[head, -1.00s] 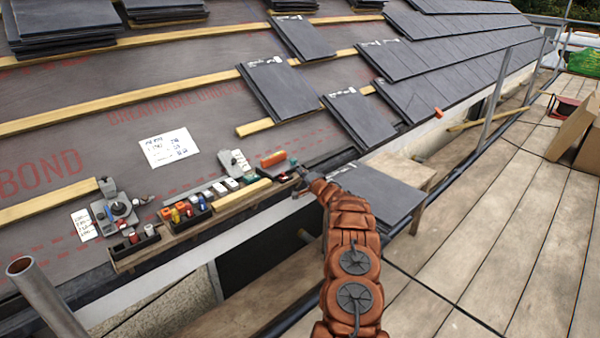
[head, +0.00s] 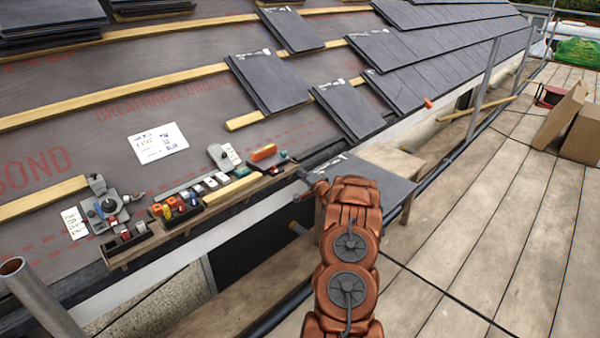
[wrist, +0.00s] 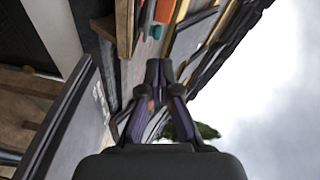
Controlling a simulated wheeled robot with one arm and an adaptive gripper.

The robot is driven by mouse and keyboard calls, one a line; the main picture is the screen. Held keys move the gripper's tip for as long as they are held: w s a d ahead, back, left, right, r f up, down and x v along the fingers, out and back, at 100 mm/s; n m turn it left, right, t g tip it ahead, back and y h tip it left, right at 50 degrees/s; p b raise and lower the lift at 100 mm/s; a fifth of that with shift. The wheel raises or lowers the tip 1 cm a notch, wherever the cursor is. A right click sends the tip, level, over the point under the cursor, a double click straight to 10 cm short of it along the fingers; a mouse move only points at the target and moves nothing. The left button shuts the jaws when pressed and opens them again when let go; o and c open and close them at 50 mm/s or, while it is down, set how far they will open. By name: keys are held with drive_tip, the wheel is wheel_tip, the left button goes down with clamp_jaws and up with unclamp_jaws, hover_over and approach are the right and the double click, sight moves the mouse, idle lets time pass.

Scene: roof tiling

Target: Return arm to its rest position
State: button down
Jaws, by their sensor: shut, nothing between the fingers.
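My copper-coloured arm (head: 347,250) rises from the bottom middle of the head view and is bent, its upper end in front of the slate stack on the bench.
Slates (head: 375,182) lie on a wooden bench beside the arm. A tool ledge (head: 150,245) with small bins runs along the eave. A scaffold pole (head: 40,298) stands at lower left. The plank deck (head: 480,230) at right is largely clear; cardboard boxes (head: 560,115) stand at its far side.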

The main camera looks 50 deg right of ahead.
idle(0.7)
drive_tip(key=w+a+r+n+g, duration=0.3)
drive_tip(key=w+a+r+g, duration=0.15)
drive_tip(key=a+r, duration=0.3)
drive_tip(key=s+a+r+n+g, duration=0.2)
drive_tip(key=s+a, duration=0.1)
drive_tip(key=a, duration=0.7)
drive_tip(key=s+a+r+n+g, duration=0.2)
drive_tip(key=a+r+g, duration=0.1)
drive_tip(key=a, duration=0.7)
drive_tip(key=s+a+r+n+g+y, duration=0.25)
drive_tip(key=s+a+n+g, duration=0.2)
drive_tip(key=s+a, duration=1.4)
drive_tip(key=s+a+n+g+y, duration=0.1)
drive_tip(key=s+a+n+g, duration=0.1)
drive_tip(key=s+a, duration=0.45)
drive_tip(key=s+a+n+g+y, duration=0.1)
drive_tip(key=s+a+n, duration=0.25)
drive_tip(key=s, duration=0.65)
drive_tip(key=s+a+n+g+y, duration=0.1)
drive_tip(key=s+a+g, duration=0.1)
drive_tip(key=s+a, duration=0.45)
wheel_tip(320, 180, up, 26)
drive_tip(key=s+d+p, duration=0.1)
drive_tip(key=s+p, duration=0.1)
drive_tip(key=p, duration=2.1)
drive_tip(key=shift+s+d+f+t+p, duration=0.15)
drive_tip(key=shift+s+d+t+p, duration=0.15)
drive_tip(key=shift+t+p, duration=0.1)
